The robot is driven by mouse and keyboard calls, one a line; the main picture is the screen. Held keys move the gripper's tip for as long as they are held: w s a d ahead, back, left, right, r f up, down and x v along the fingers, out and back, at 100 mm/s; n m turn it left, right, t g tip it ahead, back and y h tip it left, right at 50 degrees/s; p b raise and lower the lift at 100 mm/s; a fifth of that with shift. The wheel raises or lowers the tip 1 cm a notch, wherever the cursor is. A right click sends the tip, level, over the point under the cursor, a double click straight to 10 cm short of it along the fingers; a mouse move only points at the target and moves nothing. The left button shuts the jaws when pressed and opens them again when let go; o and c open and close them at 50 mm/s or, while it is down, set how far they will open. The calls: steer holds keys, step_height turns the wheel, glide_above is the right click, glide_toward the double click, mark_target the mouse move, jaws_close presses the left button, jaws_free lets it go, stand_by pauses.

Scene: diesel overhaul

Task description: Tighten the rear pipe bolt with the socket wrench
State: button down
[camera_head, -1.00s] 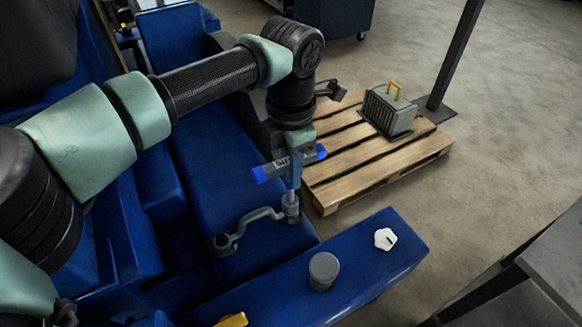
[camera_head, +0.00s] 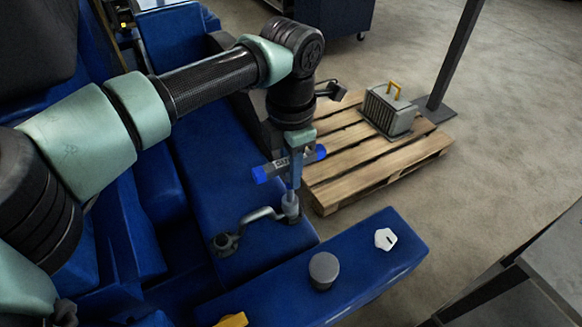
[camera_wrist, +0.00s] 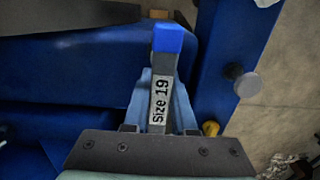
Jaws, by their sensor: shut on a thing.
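The socket wrench (camera_head: 263,174) has a grey bar handle with blue ends and a shaft pointing down. My gripper (camera_head: 296,156) is shut on the handle from above. In the wrist view, the wrench (camera_wrist: 161,98) shows a "Size 19" label and a blue end, with my gripper's fingers (camera_wrist: 160,112) around it. The socket end stands upright over the right end of a bent grey pipe (camera_head: 258,215) on the blue engine block. The bolt under the socket is hidden. A flanged pipe end with a bolt (camera_head: 225,241) shows at the left.
A grey round knob (camera_head: 323,268) and a white cap (camera_head: 385,239) sit on the blue front beam (camera_head: 375,270). A yellow part (camera_head: 233,320) shows at the bottom edge. A dark table (camera_head: 550,260) is at the right.

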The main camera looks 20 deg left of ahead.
steer(key=shift+r, duration=0.15)
steer(key=shift+r+p, duration=1.2)
steer(key=shift+r, duration=0.45)
step_height(320, 180, up, 6)
steer(key=p, duration=0.4)
steer(key=s+d+b, duration=0.1)
steer(key=s, duration=0.5)
steer(key=shift+s+d, duration=0.2)
steer(key=shift+s, duration=0.2)
